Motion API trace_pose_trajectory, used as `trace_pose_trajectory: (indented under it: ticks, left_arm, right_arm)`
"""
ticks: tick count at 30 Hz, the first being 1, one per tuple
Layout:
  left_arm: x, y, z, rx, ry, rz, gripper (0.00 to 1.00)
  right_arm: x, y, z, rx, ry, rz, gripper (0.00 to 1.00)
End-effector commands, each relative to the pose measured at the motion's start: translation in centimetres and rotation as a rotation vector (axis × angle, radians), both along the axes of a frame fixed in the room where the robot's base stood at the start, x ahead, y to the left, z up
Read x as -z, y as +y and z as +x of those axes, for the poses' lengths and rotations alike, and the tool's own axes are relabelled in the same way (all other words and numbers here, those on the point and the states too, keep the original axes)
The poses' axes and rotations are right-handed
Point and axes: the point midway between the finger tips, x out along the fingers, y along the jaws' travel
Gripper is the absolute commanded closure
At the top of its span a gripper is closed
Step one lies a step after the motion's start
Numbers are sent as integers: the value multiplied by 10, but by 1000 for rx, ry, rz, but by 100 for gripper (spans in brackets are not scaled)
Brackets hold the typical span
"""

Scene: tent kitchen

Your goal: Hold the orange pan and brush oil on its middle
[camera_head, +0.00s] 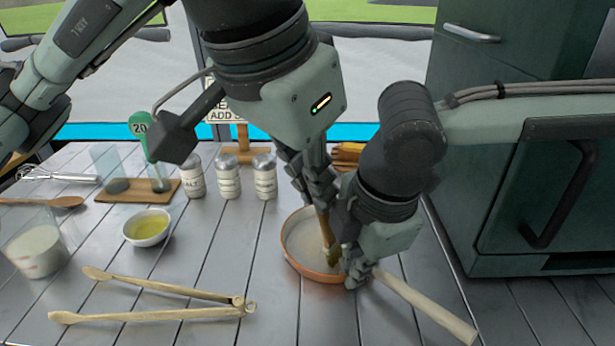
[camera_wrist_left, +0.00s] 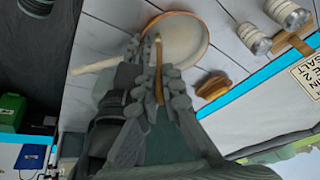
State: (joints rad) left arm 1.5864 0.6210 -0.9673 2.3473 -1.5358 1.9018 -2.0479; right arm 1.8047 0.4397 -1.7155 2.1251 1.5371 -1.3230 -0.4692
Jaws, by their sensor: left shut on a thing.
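The orange pan (camera_head: 290,257) sits on the grey plank table with its pale inside facing up; it also shows in the left wrist view (camera_wrist_left: 190,40). Its long pale handle (camera_head: 425,310) points to the front right. My left gripper (camera_head: 318,200) is above the pan, shut on a wooden brush (camera_head: 324,228). The brush points down, with its tip over or on the inside of the pan; contact is unclear. In the left wrist view the brush (camera_wrist_left: 158,72) reaches toward the pan. My right gripper (camera_head: 357,272) is at the handle's root by the rim; its finger closure is hidden.
A small bowl of yellow oil (camera_head: 147,228) stands left of the pan. Wooden tongs (camera_head: 160,302) lie in front. Several shakers (camera_head: 228,178) stand behind. A glass of white contents (camera_head: 38,250) is at far left. A green cabinet (camera_head: 540,200) bounds the right side.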

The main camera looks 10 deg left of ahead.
Motion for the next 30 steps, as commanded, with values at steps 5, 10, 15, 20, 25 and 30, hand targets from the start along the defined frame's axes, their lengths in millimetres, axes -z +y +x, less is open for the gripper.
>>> trace_pose_trajectory:
  ticks: [5, 10, 15, 20, 25, 30]
  left_arm:
    - [1, -9, -7, 6, 0, -3, 100]
    - [1, -14, -5, 10, 4, -4, 100]
    - [2, -19, 1, 10, 4, -4, 100]
    - [2, -15, 5, 9, 7, -4, 100]
    - [1, -6, 12, 5, 5, -3, 100]
    - [0, -2, 18, -2, 2, -5, 100]
  right_arm:
    - [-1, 1, 1, 1, -2, 2, 100]
    - [-1, 1, 2, 4, -3, 4, 100]
    - [-1, 3, 1, 1, -4, 8, 100]
    - [-2, 4, 1, -3, -5, 10, 100]
    - [-2, 4, 0, -7, -5, 9, 100]
    - [-2, 4, -2, -11, -2, 8, 100]
